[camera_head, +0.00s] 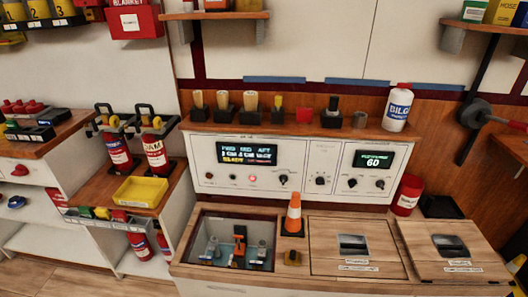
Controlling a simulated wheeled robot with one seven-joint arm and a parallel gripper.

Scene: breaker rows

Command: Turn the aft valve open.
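My gripper is not in view. An open hatch (197,231) in the wooden counter holds a small orange fitting (239,242) in its middle, with grey fittings to its left (212,250) and right (262,252). These look like valves, but their labels and handle positions are too small to read, so I cannot tell which is the aft valve. Above, a white control panel (215,177) has a display (247,152) whose top line seems to read FWD, MID, AFT. A red light (253,178) glows below it.
Two closed hatch lids (328,249) (425,240) lie further right. A yellow tray (140,191) and red extinguishers (155,150) are left. A dark round fitting with a red lever (505,123) is at right.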

